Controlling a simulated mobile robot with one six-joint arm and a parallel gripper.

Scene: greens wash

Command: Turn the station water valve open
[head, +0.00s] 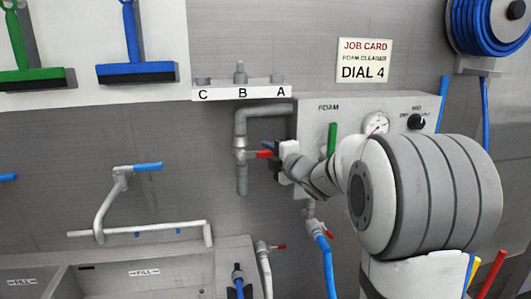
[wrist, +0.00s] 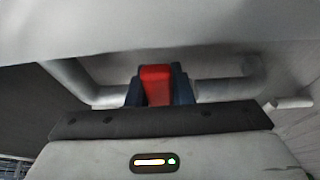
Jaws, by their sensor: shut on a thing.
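The station water valve is on a grey pipe (head: 241,177) on the wall, below the shelf marked C, B, A. Its red lever (head: 264,154) points sideways to the right from the pipe. My gripper (head: 274,155) is at the lever's outer end. In the wrist view, my gripper (wrist: 161,93) has its dark fingers on both sides of the red lever (wrist: 156,84), shut on it. The grey pipe (wrist: 222,88) runs behind the fingers. The lever's outer end is partly hidden by the gripper in the head view.
A foam panel (head: 400,105) with a green lever (head: 332,139), a gauge (head: 375,124) and a black knob (head: 416,121) is right of the valve, partly behind my arm. A sink (head: 110,255) with a blue-handled tap (head: 120,185) is lower left. A blue hose reel (head: 480,25) hangs upper right.

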